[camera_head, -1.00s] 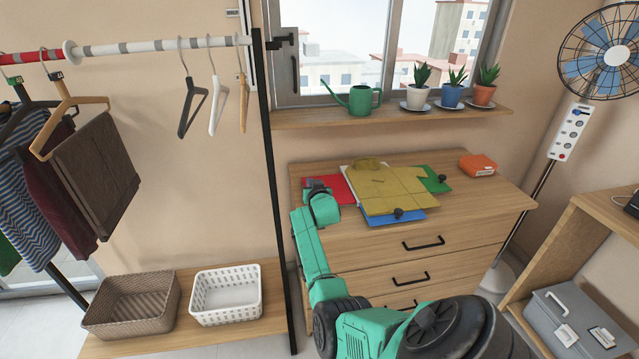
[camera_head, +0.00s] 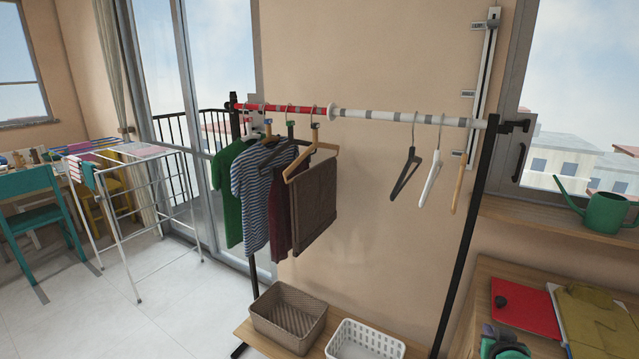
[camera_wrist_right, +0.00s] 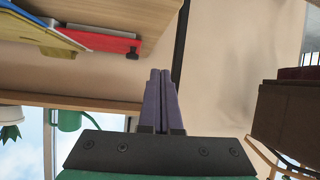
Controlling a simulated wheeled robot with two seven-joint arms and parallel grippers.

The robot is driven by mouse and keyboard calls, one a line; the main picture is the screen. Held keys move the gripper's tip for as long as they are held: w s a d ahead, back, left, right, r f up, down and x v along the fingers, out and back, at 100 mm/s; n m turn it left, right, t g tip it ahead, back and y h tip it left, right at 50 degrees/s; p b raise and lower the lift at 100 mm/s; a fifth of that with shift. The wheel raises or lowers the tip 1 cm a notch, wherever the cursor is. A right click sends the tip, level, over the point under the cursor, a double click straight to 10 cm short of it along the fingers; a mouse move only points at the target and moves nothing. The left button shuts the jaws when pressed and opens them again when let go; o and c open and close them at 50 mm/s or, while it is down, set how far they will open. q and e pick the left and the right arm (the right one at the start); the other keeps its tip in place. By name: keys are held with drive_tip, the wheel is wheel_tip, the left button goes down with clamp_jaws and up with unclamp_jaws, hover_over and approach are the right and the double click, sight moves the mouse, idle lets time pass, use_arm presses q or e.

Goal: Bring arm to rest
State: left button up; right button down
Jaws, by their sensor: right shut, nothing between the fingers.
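My right gripper (camera_wrist_right: 160,74) is shut and empty in the right wrist view, its two purple fingers side by side against the beige wall. In the head view only a green and dark part of my right arm shows at the bottom right edge, in front of the wooden dresser (camera_head: 483,290). My left gripper is in neither view now.
A clothes rack with hung garments (camera_head: 313,212) and bare hangers (camera_head: 430,183) stands mid-view. Below are brown (camera_head: 290,318) and white (camera_head: 365,342) baskets. A drying rack (camera_head: 125,200) stands left on open floor.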

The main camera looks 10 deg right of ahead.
drive_tip(key=s+a+f+n+g+y, duration=0.3)
drive_tip(key=s+a+f+n+g, duration=0.1)
drive_tip(key=s+a, duration=0.65)
drive_tip(key=s+a+f+n+g+y, duration=0.35)
drive_tip(key=s+a, duration=0.55)
drive_tip(key=a, duration=0.3)
wheel_tip(320, 180, down, 23)
drive_tip(key=s+g, duration=0.1)
drive_tip(key=s, duration=0.1)
drive_tip(key=s+d+f, duration=0.1)
drive_tip(key=s+f, duration=0.6)
drive_tip(key=s, duration=0.1)
drive_tip(key=s+d+f+g, duration=0.1)
drive_tip(key=s+d+f, duration=0.1)
drive_tip(key=s+f, duration=0.5)
drive_tip(key=shift+s+d+f, duration=0.3)
drive_tip(key=shift+s+f, duration=0.1)
drive_tip(key=shift+s, duration=0.6)
